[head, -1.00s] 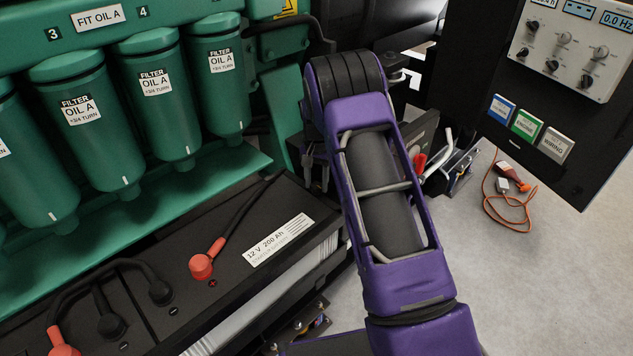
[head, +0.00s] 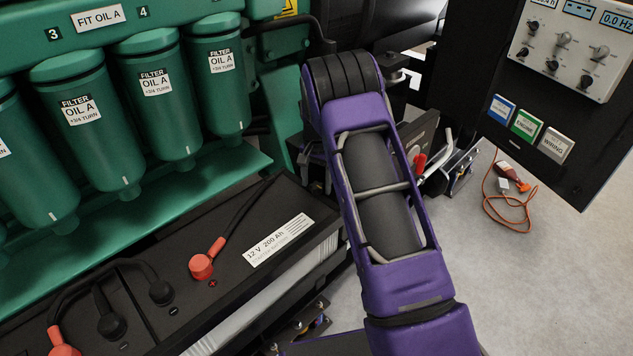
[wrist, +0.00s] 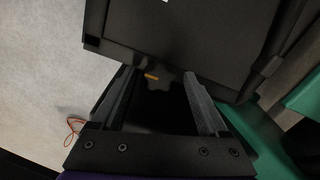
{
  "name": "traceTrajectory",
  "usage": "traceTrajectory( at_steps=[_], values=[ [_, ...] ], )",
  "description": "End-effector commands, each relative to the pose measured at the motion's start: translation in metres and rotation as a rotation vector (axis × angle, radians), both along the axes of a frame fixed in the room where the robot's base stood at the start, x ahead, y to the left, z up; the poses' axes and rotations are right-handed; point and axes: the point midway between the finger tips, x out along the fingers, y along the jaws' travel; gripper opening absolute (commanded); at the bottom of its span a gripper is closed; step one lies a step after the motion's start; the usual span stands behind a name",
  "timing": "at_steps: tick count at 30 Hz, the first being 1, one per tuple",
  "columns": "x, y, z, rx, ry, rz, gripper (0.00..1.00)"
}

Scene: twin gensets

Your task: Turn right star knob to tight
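In the wrist view a dark star-shaped knob (wrist: 160,86) with a small orange mark shows between the fingertips, under the edge of a black box-like panel (wrist: 195,35). It is in deep shadow, and its lower part blends into the dark. My gripper (wrist: 159,76) is open, with one finger to each side of the knob. I see no clear contact between the fingers and the knob. In the head view my purple arm hides the gripper and the knob.
Green oil filters (head: 155,95) stand in a row at the left above black batteries (head: 230,255) with red-capped terminals. A control panel (head: 570,45) hangs at the upper right. An orange cable (head: 505,215) lies on the open grey floor at the right.

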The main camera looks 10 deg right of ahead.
Motion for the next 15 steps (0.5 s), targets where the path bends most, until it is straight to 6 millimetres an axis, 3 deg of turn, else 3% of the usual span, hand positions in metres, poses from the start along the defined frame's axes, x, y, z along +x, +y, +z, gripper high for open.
traceTrajectory(
  at_steps=[9,15],
  values=[
    [0.0,0.0,0.002,-0.001,-0.001,0.001,0.78],
    [0.001,0.0,0.03,0.0,-0.004,0.002,0.78]
  ],
)
